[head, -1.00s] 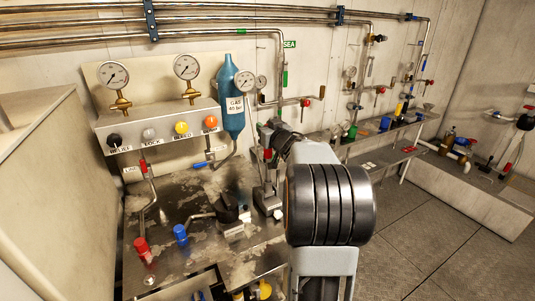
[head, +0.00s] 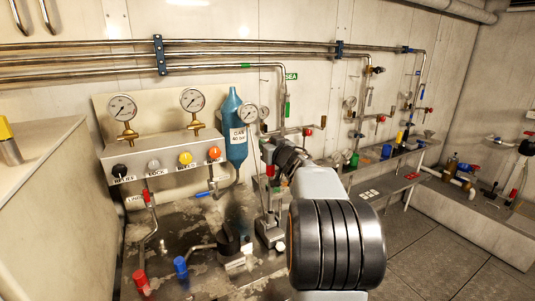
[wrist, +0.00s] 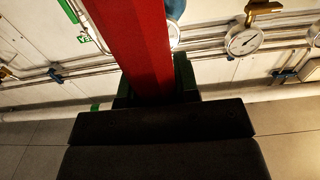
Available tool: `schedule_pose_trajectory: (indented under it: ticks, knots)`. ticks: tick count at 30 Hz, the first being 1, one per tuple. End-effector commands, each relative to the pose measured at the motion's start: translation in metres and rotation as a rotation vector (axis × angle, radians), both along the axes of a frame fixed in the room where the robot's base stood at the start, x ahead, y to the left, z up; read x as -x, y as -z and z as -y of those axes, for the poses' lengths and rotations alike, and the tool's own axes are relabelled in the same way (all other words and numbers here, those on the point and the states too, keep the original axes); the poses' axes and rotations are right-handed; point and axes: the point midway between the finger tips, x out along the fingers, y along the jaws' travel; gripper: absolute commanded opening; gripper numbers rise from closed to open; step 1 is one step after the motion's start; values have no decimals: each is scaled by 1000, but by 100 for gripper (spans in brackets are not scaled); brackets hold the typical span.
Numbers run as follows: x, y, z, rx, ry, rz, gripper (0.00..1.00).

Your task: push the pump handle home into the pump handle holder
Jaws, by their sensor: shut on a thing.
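The pump handle (wrist: 140,40) is a red bar that fills the upper middle of the wrist view. My gripper (wrist: 150,85) is shut on it, with dark green-edged jaws on either side. In the head view my gripper (head: 268,152) is above the bench, and a short red part (head: 270,170) of the handle shows just below it. A grey upright pump body (head: 268,228) stands under it on the bench. The pump handle holder is not clearly made out, and I cannot tell whether the handle's lower end is in it. My arm covers the area to the right.
A grey panel (head: 160,158) with coloured knobs and two gauges stands back left. A blue gas bottle (head: 236,140) is behind my gripper. Red (head: 142,283) and blue (head: 180,266) valve knobs stand on the bench front. Free floor (head: 440,245) lies to the right.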

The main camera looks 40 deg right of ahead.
Motion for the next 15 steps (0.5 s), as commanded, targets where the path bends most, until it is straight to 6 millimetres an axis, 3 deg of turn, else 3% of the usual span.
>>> schedule_pose_trajectory:
  ticks: [1, 15]
  knots:
    - [0, -16, 0, 4, 0, 6, 0]
    - [0, -107, 0, 3, 0, 4, 0]
